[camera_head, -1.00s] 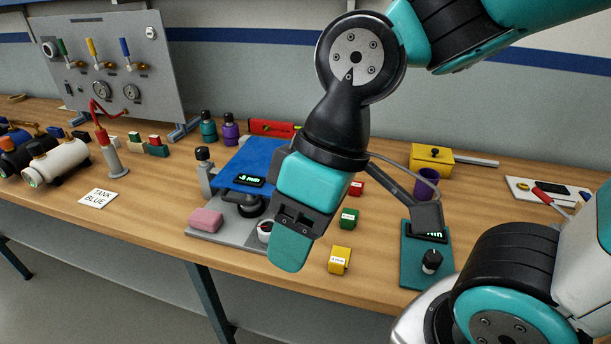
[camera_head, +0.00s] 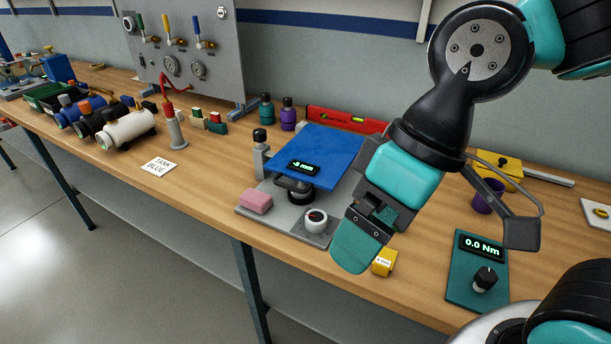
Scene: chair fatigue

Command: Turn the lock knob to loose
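A white round knob with a dark top (camera_head: 316,220) stands on the front right of a grey base plate (camera_head: 328,238). A post with a black knob (camera_head: 260,136) stands at the plate's left edge. A black knob (camera_head: 485,279) sits on a teal unit reading 0.0 Nm (camera_head: 463,290). I cannot tell which of these is the lock knob. My gripper (camera_head: 352,250) hangs just right of the white knob in the picture, apparently apart from it. Only its near side shows, so its opening is hidden, and I see nothing held.
A blue tilted plate (camera_head: 325,147) with a small display (camera_head: 303,168) stands over the base plate, behind a pink block (camera_head: 256,201). A yellow block (camera_head: 384,262) lies near the table edge beside my gripper. A purple cup (camera_head: 488,196) stands at right.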

